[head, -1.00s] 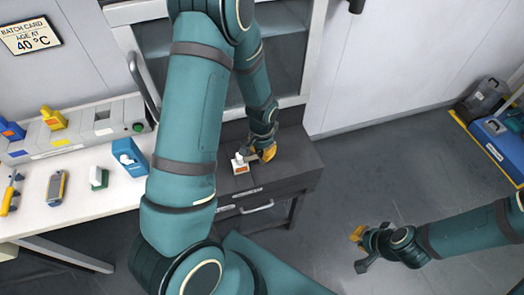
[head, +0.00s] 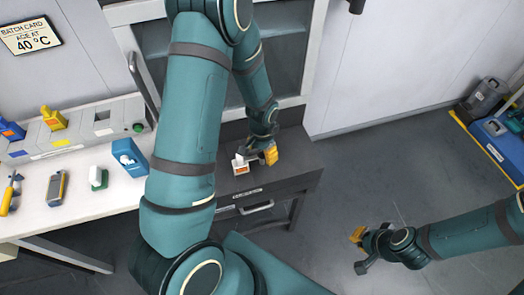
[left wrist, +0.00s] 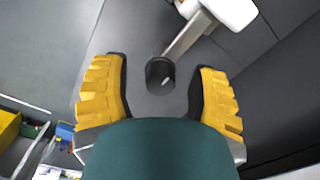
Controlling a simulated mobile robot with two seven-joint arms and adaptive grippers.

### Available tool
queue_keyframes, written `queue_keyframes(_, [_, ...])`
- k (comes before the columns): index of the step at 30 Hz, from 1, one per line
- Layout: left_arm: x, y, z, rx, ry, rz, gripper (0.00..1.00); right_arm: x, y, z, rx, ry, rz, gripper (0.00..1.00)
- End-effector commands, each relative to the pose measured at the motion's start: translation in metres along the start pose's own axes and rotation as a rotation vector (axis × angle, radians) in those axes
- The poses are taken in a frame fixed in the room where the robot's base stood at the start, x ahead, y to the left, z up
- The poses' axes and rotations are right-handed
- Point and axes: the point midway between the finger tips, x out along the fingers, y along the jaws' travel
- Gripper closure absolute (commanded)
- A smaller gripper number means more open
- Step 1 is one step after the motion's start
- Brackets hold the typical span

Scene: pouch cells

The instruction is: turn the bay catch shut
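In the left wrist view a dark round knob with a pale bar (left wrist: 188,36) running from it to a white block (left wrist: 232,10) looks like the bay catch. In the head view a small white block with an orange label (head: 240,168) sits on the dark cabinet top (head: 292,160). My left gripper (head: 258,154) is at its right side, with a yellow finger showing. In the left wrist view its yellow fingers (left wrist: 160,64) are wide apart, with the knob between them; contact cannot be told. My right gripper (head: 359,251) is open and empty over the floor.
A glass-fronted cabinet (head: 165,37) stands behind. The white bench (head: 82,200) at left bears a blue holder (head: 129,157), a grey handheld device (head: 57,188) and a row of stations (head: 75,138). A blue unit (head: 500,150) is at far right. The middle floor is clear.

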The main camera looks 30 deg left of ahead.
Motion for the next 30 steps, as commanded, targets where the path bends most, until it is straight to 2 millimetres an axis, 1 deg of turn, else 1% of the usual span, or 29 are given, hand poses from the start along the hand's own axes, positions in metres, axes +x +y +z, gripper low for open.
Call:
queue_keyframes(4, [-0.004,0.0,-0.001,0.0,0.003,-0.001,0.41,0.0,0.0,0.0,0.0,0.0,0.0,1.0])
queue_keyframes(8, [-0.018,-0.001,-0.002,-0.001,0.006,-0.002,0.41,0.0,0.0,0.0,0.0,0.0,0.0,1.0])
queue_keyframes(11, [-0.035,-0.001,-0.002,-0.001,0.007,-0.002,0.41,0.0,0.0,0.0,0.0,0.0,0.0,1.0])
queue_keyframes(18, [-0.085,0.0,-0.001,0.0,0.006,-0.001,0.41,0.0,0.0,0.0,0.0,0.0,0.0,1.0])
queue_keyframes(21, [-0.1,0.0,-0.001,0.0,0.005,-0.001,0.41,0.0,0.0,0.0,0.0,0.0,0.0,1.0])
queue_keyframes(25, [-0.114,0.0,-0.001,0.001,0.003,-0.001,0.41,0.0,0.0,0.0,0.0,0.0,0.0,1.0])
queue_keyframes(30, [-0.12,0.0,0.0,0.001,0.001,0.0,0.41,0.0,0.0,0.0,0.0,0.0,0.0,1.0])
